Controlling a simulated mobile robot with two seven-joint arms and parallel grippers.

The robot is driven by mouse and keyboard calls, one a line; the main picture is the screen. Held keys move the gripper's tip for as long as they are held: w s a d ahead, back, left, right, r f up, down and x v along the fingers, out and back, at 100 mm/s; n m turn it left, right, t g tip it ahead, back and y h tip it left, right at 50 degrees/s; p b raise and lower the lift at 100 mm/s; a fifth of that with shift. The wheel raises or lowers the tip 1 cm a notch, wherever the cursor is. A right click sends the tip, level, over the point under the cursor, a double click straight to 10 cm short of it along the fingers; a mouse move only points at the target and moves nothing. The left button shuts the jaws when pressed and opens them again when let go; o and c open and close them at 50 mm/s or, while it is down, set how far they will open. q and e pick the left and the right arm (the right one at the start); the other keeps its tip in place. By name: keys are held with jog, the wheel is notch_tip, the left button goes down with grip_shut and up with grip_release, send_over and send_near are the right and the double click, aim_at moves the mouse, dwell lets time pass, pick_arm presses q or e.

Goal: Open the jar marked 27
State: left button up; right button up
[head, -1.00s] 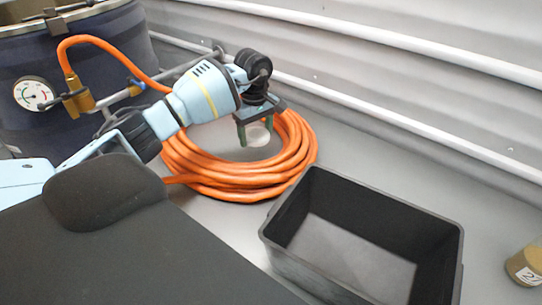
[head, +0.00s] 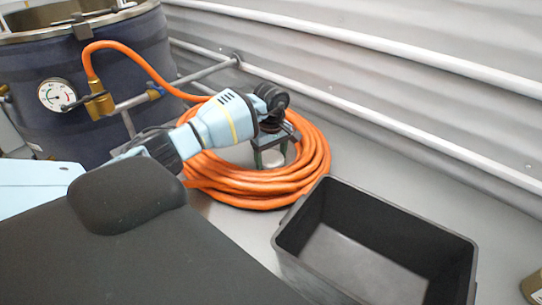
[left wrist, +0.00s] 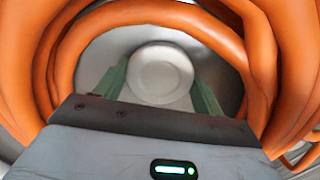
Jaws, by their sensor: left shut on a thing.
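A jar (head: 535,286) with tan contents is cut off at the right edge of the head view. Its label cannot be read now. My left gripper (head: 272,160) is inside the coiled orange hose, pointing down. Its green fingers are shut on a pale round lid-like disc, which shows between them in the left wrist view (left wrist: 161,76). Whether the disc touches the floor surface cannot be told. My right gripper is not in view.
The orange hose coil (head: 222,178) surrounds my left gripper. An empty black bin (head: 453,240) stands between it and the jar. A dark drum with a gauge (head: 57,95) is at the left. White rails (head: 400,123) run along the ribbed wall. Grey floor between wall and bin is clear.

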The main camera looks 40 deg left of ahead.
pick_arm(q)
jog(key=shift+f, duration=0.2)
jog(key=o, duration=1.1)
notch_tip(320, 180, up, 12)
jog(key=shift+r, duration=0.2)
